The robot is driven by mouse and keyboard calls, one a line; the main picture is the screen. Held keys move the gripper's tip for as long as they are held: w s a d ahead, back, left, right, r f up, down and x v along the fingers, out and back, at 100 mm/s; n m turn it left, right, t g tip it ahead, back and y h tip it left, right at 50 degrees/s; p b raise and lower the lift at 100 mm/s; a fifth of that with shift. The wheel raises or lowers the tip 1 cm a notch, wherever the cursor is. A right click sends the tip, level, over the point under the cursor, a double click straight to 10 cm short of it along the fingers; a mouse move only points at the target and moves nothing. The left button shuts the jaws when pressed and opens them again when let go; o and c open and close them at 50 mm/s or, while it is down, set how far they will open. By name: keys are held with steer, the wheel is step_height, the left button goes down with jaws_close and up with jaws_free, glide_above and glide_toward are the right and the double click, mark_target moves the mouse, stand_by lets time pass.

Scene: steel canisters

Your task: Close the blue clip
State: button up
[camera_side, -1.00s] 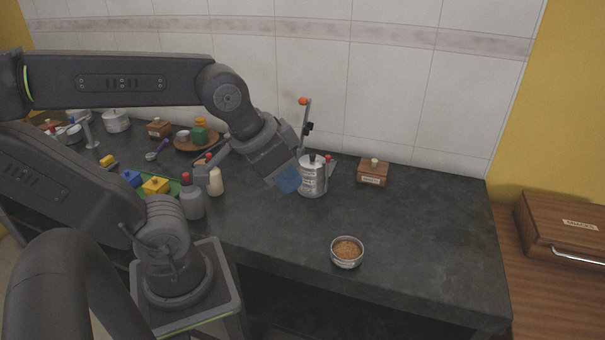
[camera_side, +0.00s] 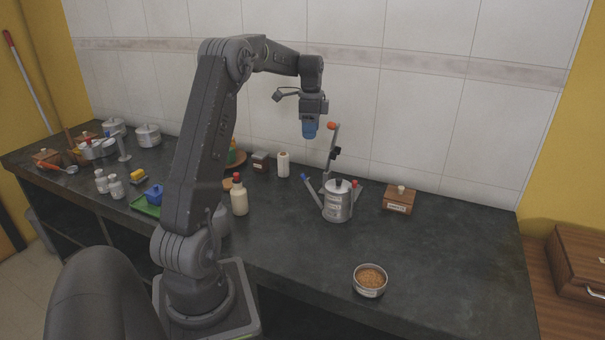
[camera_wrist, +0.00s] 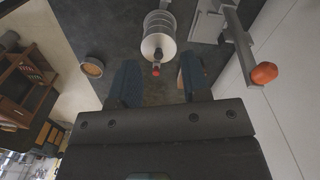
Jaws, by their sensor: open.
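A steel canister (camera_side: 337,203) with a dark lid knob stands upright on the dark counter in the side view. Its blue clip (camera_side: 312,188) sticks out up and to the left, its arm swung away from the canister wall. A red-tipped clip (camera_side: 354,187) rises at its right side. My gripper (camera_side: 309,134) hangs above and to the left of the canister, pointing down, apart from it. In the wrist view my gripper (camera_wrist: 160,84) is open with nothing between its blue fingers. The canister (camera_wrist: 160,24) shows beyond them, red tip towards me. I cannot make out the blue clip there.
A post with an orange knob (camera_side: 332,126) stands right behind the canister, close to my gripper. A wooden box (camera_side: 399,200) is to the right. A bowl of brown food (camera_side: 370,281) is at the front. A red-capped bottle (camera_side: 239,197) stands left. Counter between canister and bowl is clear.

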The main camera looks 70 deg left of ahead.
steer(key=s+a+f, duration=0.1)
steer(key=a+f, duration=0.1)
steer(key=a, duration=0.1)
glide_above(313, 191)
steer(key=s+a, duration=0.3)
steer(key=f, duration=1.3)
steer(key=shift+w+d+f, duration=0.2)
steer(key=shift+d+f, duration=0.05)
steer(key=shift+f, duration=0.05)
